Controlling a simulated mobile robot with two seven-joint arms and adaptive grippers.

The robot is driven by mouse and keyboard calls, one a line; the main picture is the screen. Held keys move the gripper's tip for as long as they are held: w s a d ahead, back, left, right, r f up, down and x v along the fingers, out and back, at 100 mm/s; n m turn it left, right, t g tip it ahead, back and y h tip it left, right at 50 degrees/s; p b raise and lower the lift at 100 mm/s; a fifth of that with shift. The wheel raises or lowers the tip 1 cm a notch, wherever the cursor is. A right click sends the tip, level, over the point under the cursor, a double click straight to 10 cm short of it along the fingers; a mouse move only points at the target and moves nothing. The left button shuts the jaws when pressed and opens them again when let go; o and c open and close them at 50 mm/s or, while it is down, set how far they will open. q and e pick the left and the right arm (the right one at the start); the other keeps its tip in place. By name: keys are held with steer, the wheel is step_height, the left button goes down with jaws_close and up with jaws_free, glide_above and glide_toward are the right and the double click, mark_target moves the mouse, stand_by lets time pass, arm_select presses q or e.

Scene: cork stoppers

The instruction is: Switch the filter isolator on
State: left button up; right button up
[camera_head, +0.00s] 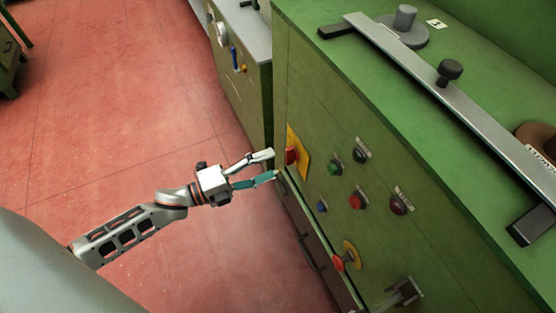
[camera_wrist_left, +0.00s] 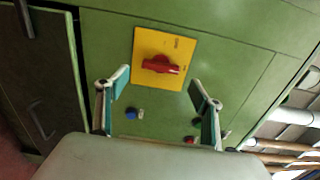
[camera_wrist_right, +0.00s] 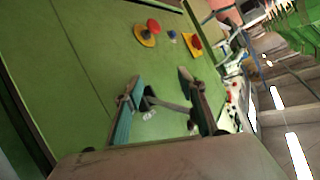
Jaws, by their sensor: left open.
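The likely isolator is a red rotary knob (camera_head: 291,156) on a yellow plate (camera_head: 304,158), on the front of the green cabinet. In the left wrist view the knob (camera_wrist_left: 160,65) lies roughly crosswise on its plate (camera_wrist_left: 150,42); the small lettering is unreadable. My left gripper (camera_head: 273,165) is open just in front of the knob. In the left wrist view its fingers (camera_wrist_left: 158,79) stand apart on either side below the knob, with nothing between them. My right gripper (camera_wrist_right: 160,77) is open, its fingers apart near a dark grey handle (camera_wrist_right: 168,104) on the panel; contact is unclear.
Nearby on the panel are a green button (camera_head: 334,167), a blue button (camera_head: 321,206), a red button (camera_head: 356,201), dark red (camera_head: 398,206) and black (camera_head: 360,155) ones, and a red mushroom button (camera_head: 339,263). A long metal bar (camera_head: 450,95) lies on the cabinet top.

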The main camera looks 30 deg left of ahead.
arm_select(q)
steer(key=v, duration=0.7)
steer(key=shift+s+a, duration=0.15)
steer(key=shift+s, duration=0.05)
